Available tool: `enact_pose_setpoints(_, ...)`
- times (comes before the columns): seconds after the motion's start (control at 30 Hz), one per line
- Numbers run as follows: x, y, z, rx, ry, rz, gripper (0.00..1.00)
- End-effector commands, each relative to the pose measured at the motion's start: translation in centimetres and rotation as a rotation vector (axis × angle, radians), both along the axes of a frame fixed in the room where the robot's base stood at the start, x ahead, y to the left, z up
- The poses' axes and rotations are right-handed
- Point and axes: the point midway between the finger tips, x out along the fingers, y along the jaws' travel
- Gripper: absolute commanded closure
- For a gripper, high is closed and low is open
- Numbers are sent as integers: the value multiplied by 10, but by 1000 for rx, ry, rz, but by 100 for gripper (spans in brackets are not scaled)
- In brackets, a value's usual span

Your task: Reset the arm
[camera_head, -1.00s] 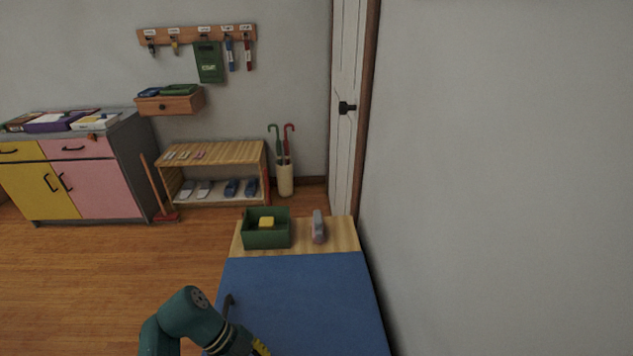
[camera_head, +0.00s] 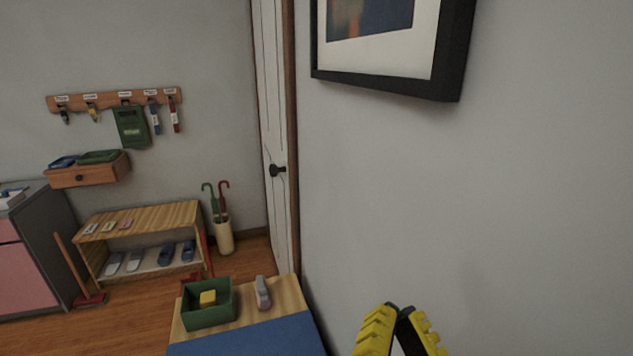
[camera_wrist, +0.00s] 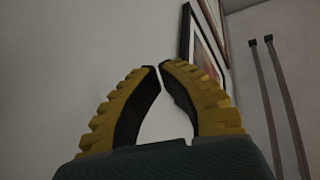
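My gripper (camera_head: 399,309) is at the bottom right of the head view, in front of the bare wall. Its yellow ribbed fingers point up. In the wrist view, the two fingertips of my gripper (camera_wrist: 158,68) meet, or almost meet, with nothing between them. The rest of my arm is out of the head view.
A bench with a blue cover (camera_head: 255,338) stands at the lower middle, bearing a green box (camera_head: 208,316) and a small grey-pink object (camera_head: 262,293). A framed picture (camera_head: 388,84) hangs on the right wall. A shoe rack (camera_head: 140,215) is at left.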

Motion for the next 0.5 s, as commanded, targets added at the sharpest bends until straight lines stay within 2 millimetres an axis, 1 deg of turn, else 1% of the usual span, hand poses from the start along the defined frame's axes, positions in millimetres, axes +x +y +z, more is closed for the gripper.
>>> enact_pose_setpoints(0.03,-7,3,11,-118,-46,-24,100)
enact_pose_setpoints(0.13,-7,4,21,-358,-72,-104,100)
enact_pose_setpoints(0.17,-8,4,51,-344,-74,-99,100)
enact_pose_setpoints(0.2,-7,4,68,-339,-71,-98,100)
enact_pose_setpoints(0.27,-7,4,89,-337,-70,-97,100)
enact_pose_setpoints(0.37,-6,4,127,-335,-67,-96,100)
enact_pose_setpoints(0.4,-6,4,144,-334,-67,-96,100)
enact_pose_setpoints(0.47,-6,4,171,-333,-66,-96,100)
enact_pose_setpoints(0.5,-6,4,189,-332,-66,-96,100)
